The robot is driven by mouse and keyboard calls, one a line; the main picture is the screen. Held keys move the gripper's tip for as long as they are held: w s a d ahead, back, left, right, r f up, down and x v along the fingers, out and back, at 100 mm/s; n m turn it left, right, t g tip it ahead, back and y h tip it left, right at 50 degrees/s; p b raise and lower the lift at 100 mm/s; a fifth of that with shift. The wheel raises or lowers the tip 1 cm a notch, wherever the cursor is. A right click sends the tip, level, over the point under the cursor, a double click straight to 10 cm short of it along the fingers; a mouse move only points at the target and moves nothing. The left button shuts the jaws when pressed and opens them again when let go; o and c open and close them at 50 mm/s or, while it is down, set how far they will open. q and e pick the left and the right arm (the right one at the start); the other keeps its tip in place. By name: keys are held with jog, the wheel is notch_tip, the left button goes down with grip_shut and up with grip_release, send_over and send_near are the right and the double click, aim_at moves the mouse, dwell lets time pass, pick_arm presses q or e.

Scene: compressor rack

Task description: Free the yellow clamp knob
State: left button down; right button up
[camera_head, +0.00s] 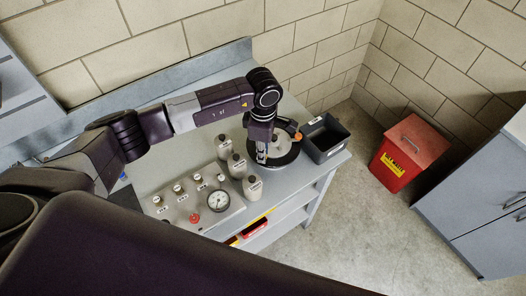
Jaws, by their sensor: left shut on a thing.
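My left arm reaches in from the left, over the bench. Its gripper (262,158) points down at a round unit with a dark rim (287,158) near the bench's right end. The gripper is shut on a small part there, which its fingers mostly hide. I cannot make out a yellow clamp knob for certain. A small orange knob-like part (298,136) shows at the unit's right edge, apart from the fingertips. My right gripper is not in view.
Several pale bottles (252,186) stand close left of the gripper. A panel with a gauge (219,200) and a red button (194,218) lies at the front. A dark open bin (325,136) is to the right. A red bin (407,158) stands on the floor.

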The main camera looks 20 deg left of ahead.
pick_arm(q)
jog(key=n+b, duration=0.2)
jog(key=shift+f+n+b, duration=0.25)
jog(key=shift+n+b, duration=0.05)
jog(key=shift+b, duration=0.05)
jog(key=n+b, duration=0.5)
jog(key=n, duration=0.1)
jog(key=n+b, duration=0.3)
jog(key=n, duration=0.1)
jog(key=shift+r+n, duration=0.1)
jog(key=shift+n, duration=0.3)
jog(key=shift+r+n+b, duration=0.15)
jog(key=shift+n+b, duration=0.95)
jog(key=shift+n, duration=0.8)
jog(key=c, duration=1.8)
grip_release()
notch_tip(320, 180, up, 12)
jog(key=shift+r, duration=0.1)
